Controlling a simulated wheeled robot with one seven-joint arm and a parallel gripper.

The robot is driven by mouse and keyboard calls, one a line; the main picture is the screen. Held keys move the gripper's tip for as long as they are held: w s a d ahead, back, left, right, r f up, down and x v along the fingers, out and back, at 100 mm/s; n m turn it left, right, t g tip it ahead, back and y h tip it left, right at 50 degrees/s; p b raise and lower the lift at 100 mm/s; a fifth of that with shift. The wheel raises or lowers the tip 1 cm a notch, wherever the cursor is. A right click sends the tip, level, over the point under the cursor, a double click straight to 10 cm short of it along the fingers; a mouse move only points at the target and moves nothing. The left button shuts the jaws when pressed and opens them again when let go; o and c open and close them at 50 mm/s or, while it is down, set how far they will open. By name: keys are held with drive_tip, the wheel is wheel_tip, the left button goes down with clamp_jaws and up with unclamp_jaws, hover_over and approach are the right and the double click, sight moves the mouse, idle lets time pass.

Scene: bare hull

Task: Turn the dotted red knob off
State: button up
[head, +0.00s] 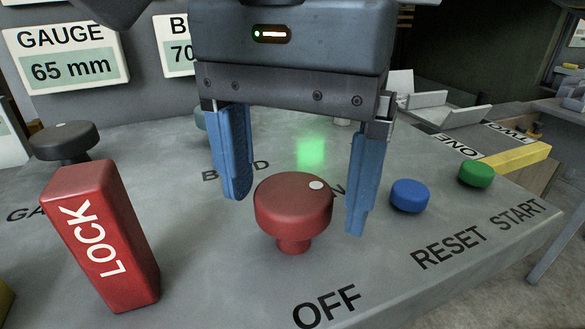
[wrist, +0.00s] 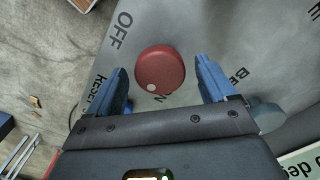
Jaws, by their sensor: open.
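The red knob (head: 292,208) stands on a short stem on the grey panel. A white dot sits on its top at the far right side, toward a mostly hidden label ending in N. The OFF label is on the near side of the knob. In the wrist view the knob (wrist: 160,68) lies just beyond and between the fingertips, its dot toward my palm. My gripper (head: 298,215) is open, its two blue fingers pointing down on either side of the knob, somewhat behind it in the head view. I see no contact. My gripper also shows in the wrist view (wrist: 166,82).
A red LOCK block (head: 100,238) stands left of the knob. A dark knob (head: 64,141) is further left. A blue RESET button (head: 409,195) is close to my right finger, with a green START button (head: 476,174) beyond. Gauge signs (head: 67,55) stand behind.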

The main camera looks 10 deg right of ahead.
drive_tip(key=c, duration=1.1)
drive_tip(key=shift+o, duration=0.2)
